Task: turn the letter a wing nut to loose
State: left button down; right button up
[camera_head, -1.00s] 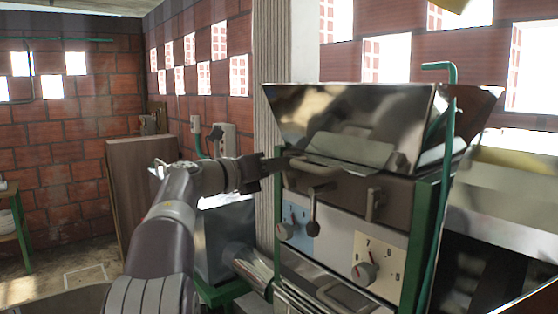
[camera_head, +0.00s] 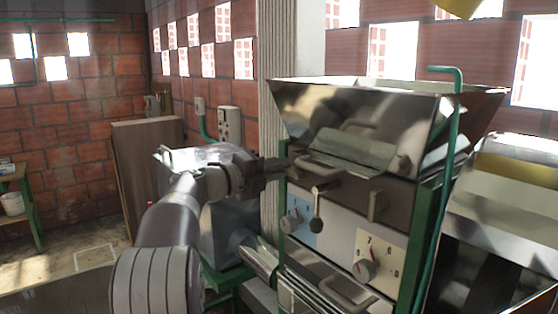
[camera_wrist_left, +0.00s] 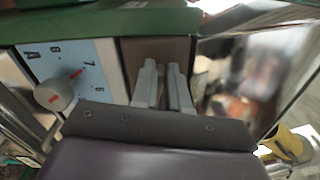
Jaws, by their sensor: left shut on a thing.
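My left gripper (camera_head: 277,166) reaches the upper left edge of the pulper's dark front panel (camera_head: 352,192), above the lettered dial plate. In the left wrist view its two fingers (camera_wrist_left: 163,82) stand close together against a brown panel. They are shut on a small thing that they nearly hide. It fits the letter A wing nut, but its shape and turn cannot be made out. The blue plate (camera_head: 302,226) carries a round knob (camera_head: 290,223) with a red mark. My right gripper is not in view.
A shiny hopper (camera_head: 352,112) tops the pulper. A green upright post (camera_head: 425,240) stands at right. A brown board (camera_head: 145,170) stands behind my arm.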

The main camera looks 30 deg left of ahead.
pick_arm(q)
jog(key=shift+f+n+p, duration=0.2)
jog(key=shift+n+p, duration=0.25)
jog(key=shift+n, duration=0.65)
jog(key=shift+f, duration=0.1)
jog(key=c, duration=1.1)
grip_release()
jog(key=shift+a, duration=0.1)
jog(key=shift+c, duration=0.2)
jog(key=shift+s+a, duration=0.1)
jog(key=b+v, duration=0.5)
jog(key=v, duration=0.7)
jog(key=shift+s+b, duration=0.3)
jog(key=shift+b, duration=0.05)
jog(key=shift+a, duration=0.2)
